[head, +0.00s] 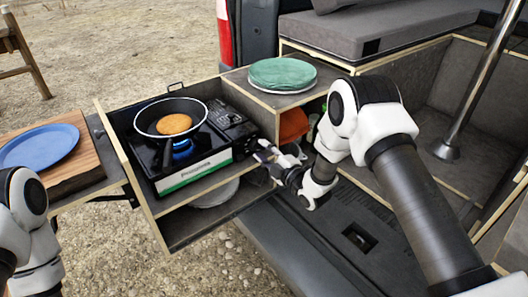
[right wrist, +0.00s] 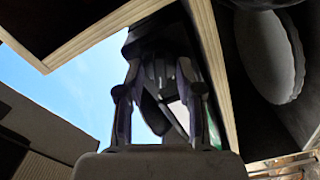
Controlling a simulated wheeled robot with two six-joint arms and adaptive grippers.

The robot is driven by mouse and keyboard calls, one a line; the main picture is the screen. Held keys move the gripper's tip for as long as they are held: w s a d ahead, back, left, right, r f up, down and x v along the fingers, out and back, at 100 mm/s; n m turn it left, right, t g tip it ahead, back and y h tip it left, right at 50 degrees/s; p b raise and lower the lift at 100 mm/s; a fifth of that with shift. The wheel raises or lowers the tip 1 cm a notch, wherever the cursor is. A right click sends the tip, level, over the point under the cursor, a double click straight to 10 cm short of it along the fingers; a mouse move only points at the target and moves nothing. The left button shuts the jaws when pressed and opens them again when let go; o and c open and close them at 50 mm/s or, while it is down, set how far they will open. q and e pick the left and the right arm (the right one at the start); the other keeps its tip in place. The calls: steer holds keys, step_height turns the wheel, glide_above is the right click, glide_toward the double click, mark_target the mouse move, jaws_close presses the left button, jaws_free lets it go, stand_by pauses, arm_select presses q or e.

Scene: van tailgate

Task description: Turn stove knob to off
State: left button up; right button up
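The black camping stove (head: 172,168) stands in the pull-out box, its front panel pale with a green strip. A blue flame (head: 183,150) burns under the pan. I cannot make out the knob; the stove's right front end is near my right gripper (head: 262,152). That gripper is just right of the stove front, its fingers apart. In the right wrist view the gripper (right wrist: 160,105) shows two separated fingers, with a dark shape and a pale panel beyond and between them. Contact with the stove cannot be told. My left gripper is out of view; only part of that arm shows.
A frying pan (head: 148,117) with a pancake (head: 174,124) sits on the burner. Green plates (head: 282,73) lie on the cabinet to the right. A blue plate (head: 40,147) rests on a wooden board (head: 85,150) at left. A white plate (head: 216,194) lies on the lower shelf.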

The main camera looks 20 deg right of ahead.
jaws_close()
steer(key=shift+f+m, duration=0.1)
steer(key=shift+m, duration=0.3)
steer(key=shift+m+b, duration=0.55)
steer(key=shift+m, duration=0.45)
steer(key=m+b, duration=0.1)
steer(key=m, duration=0.2)
steer(key=shift+m, duration=0.3)
steer(key=m, duration=0.3)
steer(key=shift+m+b, duration=0.3)
steer(key=shift+b, duration=0.05)
steer(key=shift+m, duration=1.5)
